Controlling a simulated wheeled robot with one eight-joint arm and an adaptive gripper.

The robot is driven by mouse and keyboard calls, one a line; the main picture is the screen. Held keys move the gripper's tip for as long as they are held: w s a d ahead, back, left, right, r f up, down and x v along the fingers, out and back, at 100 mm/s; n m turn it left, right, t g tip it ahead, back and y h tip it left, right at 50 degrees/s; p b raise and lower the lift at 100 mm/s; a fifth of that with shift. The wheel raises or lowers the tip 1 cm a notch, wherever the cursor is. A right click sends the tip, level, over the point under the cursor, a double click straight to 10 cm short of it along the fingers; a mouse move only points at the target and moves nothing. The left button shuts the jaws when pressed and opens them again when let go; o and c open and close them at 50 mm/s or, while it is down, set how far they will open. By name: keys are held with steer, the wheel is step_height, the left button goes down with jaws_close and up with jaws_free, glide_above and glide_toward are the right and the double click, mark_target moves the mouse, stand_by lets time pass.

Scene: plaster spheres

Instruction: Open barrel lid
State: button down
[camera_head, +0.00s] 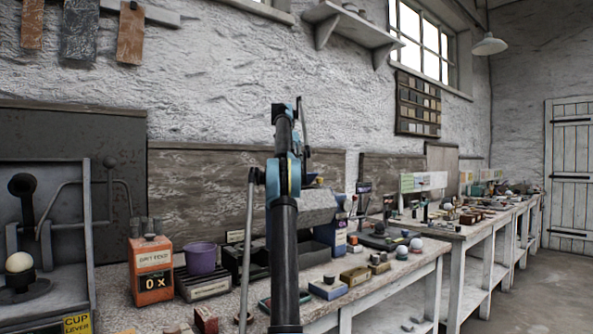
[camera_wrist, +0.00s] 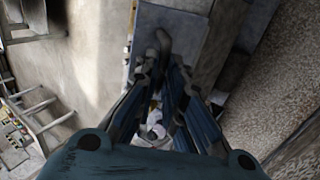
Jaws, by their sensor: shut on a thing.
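A grey, faceted barrel-like body (camera_head: 316,207) sits on the bench, partly hidden behind my dark arm in the head view. In the wrist view, a flat grey surface (camera_wrist: 178,17), likely part of the same body, lies beyond the fingers. My gripper (camera_wrist: 163,66) points at it, with its two blue-black fingers drawn in at their tips. A small dark rounded handle (camera_wrist: 163,40) shows at the fingertips, and the gripper is shut on it. Whether the lid is raised cannot be told. My gripper's fingers are not clear in the head view.
An orange counter box (camera_head: 151,271), a purple cup (camera_head: 201,258) and a black tray stand left of my arm. Small blocks, including a yellow one (camera_head: 355,276), lie at right. A grey lever machine (camera_head: 50,235) stands far left. The floor at right is clear.

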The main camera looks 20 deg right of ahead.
steer(key=shift+a, duration=0.1)
steer(key=c, duration=1.7)
jaws_free()
steer(key=shift+s, duration=0.1)
